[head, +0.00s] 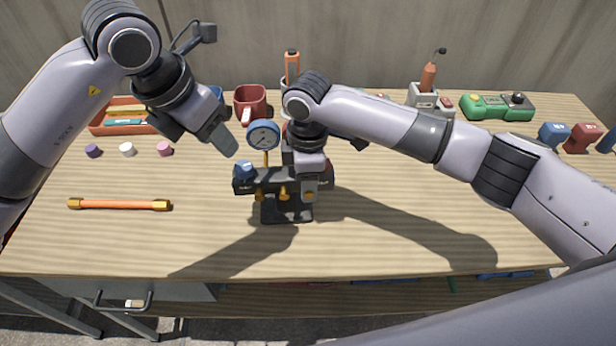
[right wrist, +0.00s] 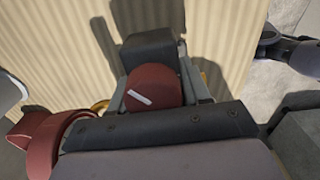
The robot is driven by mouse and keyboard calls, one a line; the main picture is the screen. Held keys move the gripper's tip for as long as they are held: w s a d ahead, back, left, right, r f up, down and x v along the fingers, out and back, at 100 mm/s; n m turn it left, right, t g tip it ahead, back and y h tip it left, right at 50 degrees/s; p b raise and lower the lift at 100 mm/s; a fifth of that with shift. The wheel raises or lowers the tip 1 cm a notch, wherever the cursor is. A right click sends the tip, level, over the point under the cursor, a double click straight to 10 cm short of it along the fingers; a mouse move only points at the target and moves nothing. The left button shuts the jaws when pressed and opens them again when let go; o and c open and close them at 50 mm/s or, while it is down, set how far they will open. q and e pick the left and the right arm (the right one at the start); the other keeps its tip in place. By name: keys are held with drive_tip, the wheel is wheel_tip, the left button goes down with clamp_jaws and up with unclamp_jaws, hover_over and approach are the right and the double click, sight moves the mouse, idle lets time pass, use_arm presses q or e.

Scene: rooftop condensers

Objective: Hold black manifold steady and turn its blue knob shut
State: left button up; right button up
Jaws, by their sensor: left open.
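The black manifold (head: 274,209) stands upright near the table's middle, with a round gauge (head: 263,135) above it. Its blue knob (head: 244,169) is at the left end. My left gripper (head: 228,146) is open and empty, above and a little left of the blue knob, not touching it. My right gripper (head: 308,192) comes down over the manifold's right part and is shut on it. In the right wrist view, a dark red knob (right wrist: 153,88) with a white line and a black block (right wrist: 148,48) show between its fingers. The right fingertips' contact is partly hidden.
An orange rod (head: 118,204) with yellow ends lies at the left. Small purple, white and pink caps (head: 164,148) lie behind it. The front right table is clear.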

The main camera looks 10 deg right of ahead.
use_arm(q)
drive_tip(key=o, duration=0.4)
drive_tip(key=shift+f, duration=0.1)
drive_tip(key=shift+c, duration=0.2)
drive_tip(key=s+d+f+m+g+h, duration=0.3)
drive_tip(key=s+d+f+m+h, duration=0.4)
drive_tip(key=s+d+h, duration=0.1)
drive_tip(key=s+d+r+t+h, duration=0.1)
drive_tip(key=d+r+t+h, duration=0.25)
drive_tip(key=d+h, duration=0.2)
drive_tip(key=n+t+y, duration=1.3)
drive_tip(key=n+t, duration=0.1)
approach(244, 170)
drive_tip(key=w, duration=0.1)
drive_tip(key=x, duration=1.1)
drive_tip(key=shift+w, duration=0.4)
